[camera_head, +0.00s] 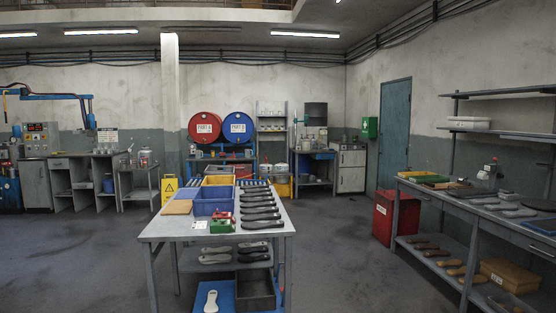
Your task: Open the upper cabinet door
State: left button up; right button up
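Neither of my grippers is in view. I cannot tell which piece is the upper cabinet. A small green wall box (370,127) hangs left of the blue-grey door and looks shut. A pale low cabinet (351,170) stands by the back right corner, its front closed. At the far left a grey cabinet (36,184) stands under a control panel (40,138). All are far away, and their handles are too small to make out.
A workbench (165,228) with blue bins (212,207) and dark soles (260,206) stands ahead. A long bench (440,193) and a red bin (396,217) are at the right. The floor (70,255) is clear at left and between the benches.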

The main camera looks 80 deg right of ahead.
aim_at(346, 158)
jog(key=z, duration=3.3)
jog(key=i+l+z, duration=0.1)
jog(key=i, duration=1.25)
jog(key=i+z, duration=0.1)
jog(key=i, duration=1.25)
jog(key=i+j+z, duration=0.1)
jog(key=i, duration=1.3)
jog(key=i+u, duration=0.2)
jog(key=i, duration=0.7)
jog(key=i+u, duration=0.25)
jog(key=i, duration=0.65)
jog(key=i+l+z, duration=0.1)
jog(key=i, duration=1.65)
jog(key=i+u, duration=0.25)
jog(key=i, duration=0.55)
jog(key=i+u, duration=0.25)
jog(key=i, duration=0.6)
